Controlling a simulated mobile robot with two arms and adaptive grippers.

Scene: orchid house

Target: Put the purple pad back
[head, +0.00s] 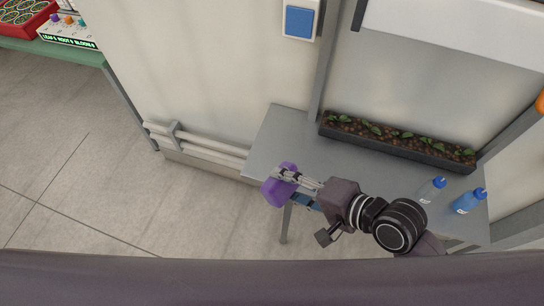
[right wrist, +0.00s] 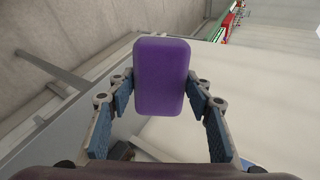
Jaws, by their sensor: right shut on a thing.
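The purple pad (head: 277,190) is a rounded block at the tip of my right gripper (head: 287,176) in the head view. In the right wrist view the pad (right wrist: 161,77) is upright between the two fingertips of my right gripper (right wrist: 161,85), which is shut on it. In the head view the pad is by the left end of the grey table, and I cannot tell its height above the floor. My left gripper is not in view.
The grey table (head: 275,135) bears a black planter (head: 395,143) with seedlings and two blue-capped bottles (head: 431,190) (head: 467,201). A blue panel (head: 299,22) is on the wall. Pipes (head: 205,143) run low along the wall. A green table (head: 70,50) stands far left. The floor at left is clear.

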